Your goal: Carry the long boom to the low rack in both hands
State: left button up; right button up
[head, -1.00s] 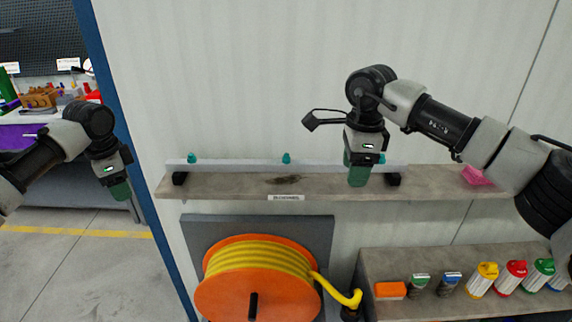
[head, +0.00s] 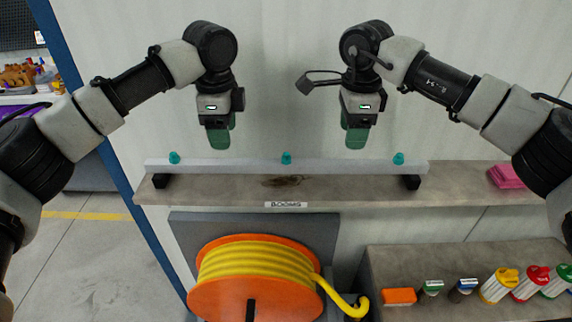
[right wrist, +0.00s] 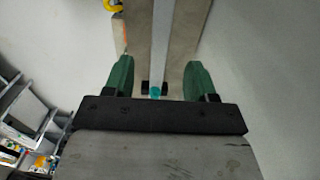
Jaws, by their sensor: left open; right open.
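The long boom (head: 235,166) is a pale grey bar with teal knobs along its top. It lies across two black supports on a shelf labelled BOOMS (head: 330,193). My left gripper (head: 217,146) is open and empty above the boom, between its left and middle knobs. My right gripper (head: 356,142) is open and empty above the boom, between its middle and right knobs. In the right wrist view the boom (right wrist: 161,40) runs between the two green fingers (right wrist: 158,80), with a teal knob near them. I cannot make out a low rack for certain.
Below the shelf is an orange reel (head: 232,300) with yellow hose. A lower grey ledge (head: 420,262) at the right holds an orange block (head: 399,296) and several coloured containers. A pink item (head: 506,176) lies at the shelf's right end. Open floor (head: 105,245) is at the left.

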aim_at(229, 161)
pick_arm(q)
jog(key=shift+s+f, duration=0.1)
jog(key=shift+f, duration=0.05)
pick_arm(e)
jog(key=shift+s+f, duration=0.1)
pick_arm(q)
jog(key=f, duration=1)
jog(key=shift+w+f, duration=0.2)
jog(key=shift+f, duration=0.15)
pick_arm(e)
jog(key=f, duration=1)
jog(key=shift+w+f, duration=0.2)
jog(key=shift+f, duration=0.2)
pick_arm(q)
grip_shut()
pick_arm(e)
grip_shut()
pick_arm(q)
jog(key=shift+r, duration=0.1)
pick_arm(e)
jog(key=shift+r, duration=0.1)
